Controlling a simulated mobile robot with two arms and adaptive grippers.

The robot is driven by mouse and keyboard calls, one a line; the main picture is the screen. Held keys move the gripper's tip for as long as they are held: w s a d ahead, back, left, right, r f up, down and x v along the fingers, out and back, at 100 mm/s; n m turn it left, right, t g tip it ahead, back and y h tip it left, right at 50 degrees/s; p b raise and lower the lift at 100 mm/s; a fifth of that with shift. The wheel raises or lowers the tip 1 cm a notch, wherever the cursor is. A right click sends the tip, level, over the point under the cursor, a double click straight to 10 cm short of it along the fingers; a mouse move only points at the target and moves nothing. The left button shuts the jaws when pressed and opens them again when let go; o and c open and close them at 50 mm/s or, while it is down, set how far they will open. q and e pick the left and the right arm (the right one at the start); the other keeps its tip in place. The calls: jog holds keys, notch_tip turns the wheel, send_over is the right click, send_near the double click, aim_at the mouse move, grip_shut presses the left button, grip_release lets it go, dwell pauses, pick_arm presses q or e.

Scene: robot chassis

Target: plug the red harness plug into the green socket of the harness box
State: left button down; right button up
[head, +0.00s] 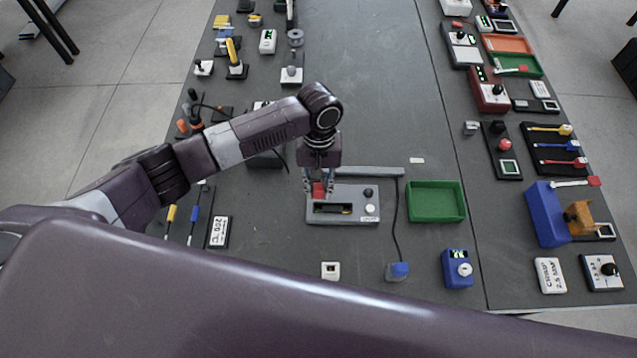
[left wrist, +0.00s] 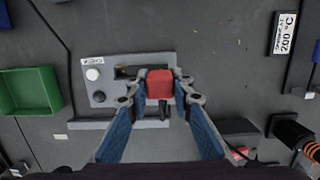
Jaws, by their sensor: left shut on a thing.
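My left gripper (head: 319,190) is shut on the red harness plug (left wrist: 160,84). In the head view the red plug (head: 319,189) shows between the fingertips, over the left back part of the harness box (head: 368,207). The harness box is a grey block with a dark recess (head: 333,208), and it also shows in the left wrist view (left wrist: 100,98). The gripper and plug cover part of the recess. I cannot tell whether the plug touches the box. My right gripper is not in view.
A green tray (head: 436,202) stands just right of the box. A grey bar (head: 370,171) lies behind the box, and a dark cable runs down to a blue piece (head: 398,271). A white block (head: 331,270) lies in front. Bare bench separates these things.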

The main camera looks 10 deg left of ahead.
aim_at(319, 197)
pick_arm(q)
jog(key=shift+r+p, duration=0.15)
jog(key=shift+p, duration=0.4)
notch_tip(319, 197, down, 4)
jog(key=shift+f+b, duration=0.25)
jog(key=shift+b, duration=0.95)
jog(key=shift+f, duration=0.55)
jog(key=shift+f+b, duration=0.25)
jog(key=shift+b, duration=0.1)
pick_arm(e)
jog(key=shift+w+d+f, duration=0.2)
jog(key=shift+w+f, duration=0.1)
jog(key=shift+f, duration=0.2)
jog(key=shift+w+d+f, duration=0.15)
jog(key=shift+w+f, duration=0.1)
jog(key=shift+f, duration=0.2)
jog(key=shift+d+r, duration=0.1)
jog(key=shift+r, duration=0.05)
pick_arm(q)
jog(key=shift+p, duration=0.5)
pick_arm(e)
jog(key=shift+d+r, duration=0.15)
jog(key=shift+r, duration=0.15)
pick_arm(q)
jog(key=shift+p, duration=0.75)
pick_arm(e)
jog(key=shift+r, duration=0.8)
